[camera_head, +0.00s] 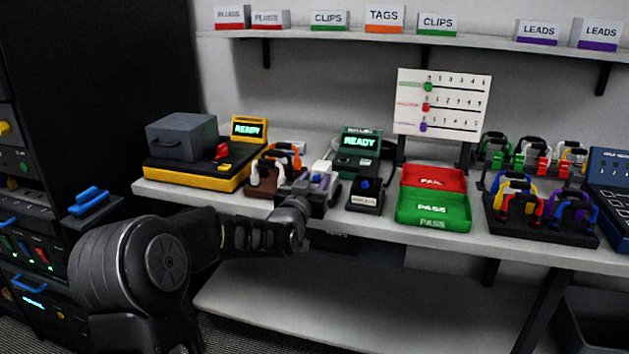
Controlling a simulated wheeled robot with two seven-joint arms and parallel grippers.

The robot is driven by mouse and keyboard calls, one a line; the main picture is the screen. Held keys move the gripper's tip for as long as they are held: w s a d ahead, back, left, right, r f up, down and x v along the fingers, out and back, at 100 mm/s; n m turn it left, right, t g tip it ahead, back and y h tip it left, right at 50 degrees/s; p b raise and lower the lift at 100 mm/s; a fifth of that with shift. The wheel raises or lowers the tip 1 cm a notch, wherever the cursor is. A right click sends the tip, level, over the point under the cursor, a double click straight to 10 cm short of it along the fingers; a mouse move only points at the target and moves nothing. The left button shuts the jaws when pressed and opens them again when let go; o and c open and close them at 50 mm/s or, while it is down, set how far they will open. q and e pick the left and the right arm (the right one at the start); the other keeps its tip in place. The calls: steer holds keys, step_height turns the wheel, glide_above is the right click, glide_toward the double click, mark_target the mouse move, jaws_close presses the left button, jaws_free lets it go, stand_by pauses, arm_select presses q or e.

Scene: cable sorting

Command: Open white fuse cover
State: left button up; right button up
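A small white piece (322,167), which looks like the fuse cover, sits on top of a dark fixture (333,190) on the workbench, left of centre. I cannot tell whether it is raised or closed. My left arm reaches in from the lower left. My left gripper (297,205) is at the bench's front edge, in front of the dark fixture and just below and left of the white piece. It overlaps the fixture in the view, so contact is unclear. Its fingers are dark and small, so their opening cannot be made out. My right gripper is out of view.
A yellow-based tester (190,172) is farther left. A black box with a blue knob (365,196), a red FAIL tray (434,179) and a green PASS tray (434,209) stand right.

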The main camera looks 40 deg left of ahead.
arm_select(q)
jaws_close()
stand_by(0.4)
stand_by(1.0)
